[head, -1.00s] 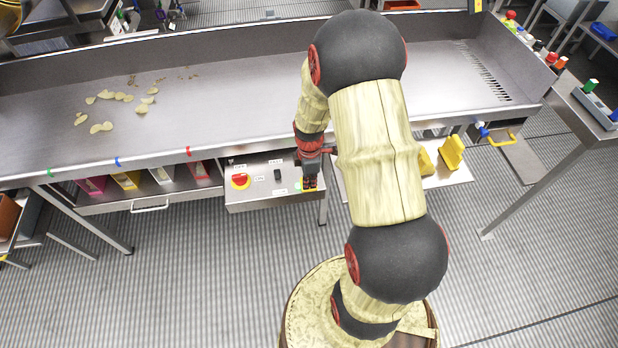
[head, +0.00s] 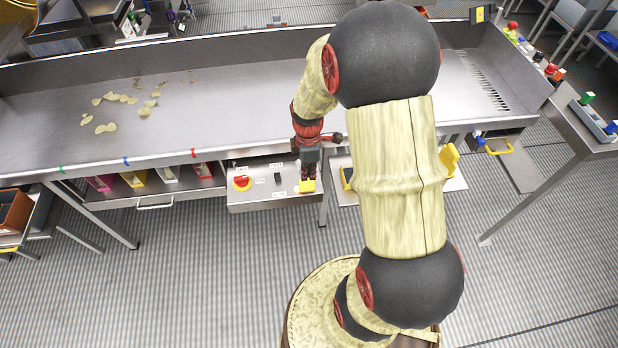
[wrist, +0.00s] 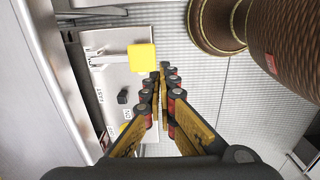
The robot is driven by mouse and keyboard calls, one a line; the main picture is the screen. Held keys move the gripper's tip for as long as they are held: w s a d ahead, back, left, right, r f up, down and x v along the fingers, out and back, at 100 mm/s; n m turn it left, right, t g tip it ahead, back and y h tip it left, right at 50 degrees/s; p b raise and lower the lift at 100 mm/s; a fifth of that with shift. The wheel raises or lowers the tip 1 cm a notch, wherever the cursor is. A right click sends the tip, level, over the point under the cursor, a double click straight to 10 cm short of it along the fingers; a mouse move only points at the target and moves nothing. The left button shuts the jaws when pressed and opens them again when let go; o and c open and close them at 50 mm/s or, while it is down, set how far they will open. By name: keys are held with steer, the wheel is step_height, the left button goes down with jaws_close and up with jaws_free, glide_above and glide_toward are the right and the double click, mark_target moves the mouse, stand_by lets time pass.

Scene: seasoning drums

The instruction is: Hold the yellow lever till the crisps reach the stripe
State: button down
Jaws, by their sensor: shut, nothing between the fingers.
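The yellow lever (head: 308,186) is on the grey control box (head: 262,200) in the head view, directly below my gripper (head: 308,174). In the wrist view the lever's yellow paddle (wrist: 142,58) sits on a pale stem, just left of my fingertips (wrist: 167,69). My fingers are shut with nothing between them. I cannot tell whether they touch the paddle. Several crisps (head: 123,99) lie scattered on the left part of the long metal trough (head: 220,115). Its front edge carries a green stripe (head: 61,169), a blue stripe (head: 126,161) and a red stripe (head: 193,153).
A red button (head: 242,183) and a black switch (head: 278,178) sit left of the lever on the box. Coloured packets (head: 134,178) stand on a shelf under the trough. A blue and yellow valve handle (head: 498,147) is at the right. The front floor is clear.

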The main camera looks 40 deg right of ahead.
steer(key=shift+s+a+r, duration=0.1)
steer(key=shift+s+r, duration=0.05)
steer(key=shift+r, duration=0.55)
steer(key=shift+s+a+r, duration=0.1)
steer(key=shift+r, duration=0.55)
steer(key=s+a+r+m+t+b, duration=0.1)
steer(key=s+a+r+m+t, duration=0.1)
steer(key=s+a+r+m, duration=0.2)
steer(key=s+a+r+m+t+b, duration=0.1)
steer(key=s+a+r+m, duration=0.3)
steer(key=a+r, duration=0.3)
steer(key=s+a+r+m+t+b, duration=0.1)
steer(key=a+r, duration=0.5)
steer(key=r, duration=0.6)
steer(key=s+m+t, duration=0.1)
steer(key=s+m, duration=0.1)
steer(key=s, duration=0.1)
steer(key=shift+a+m+t, duration=0.2)
steer(key=shift+m+t, duration=0.1)
steer(key=shift+m, duration=0.1)
steer(key=shift+d, duration=0.1)
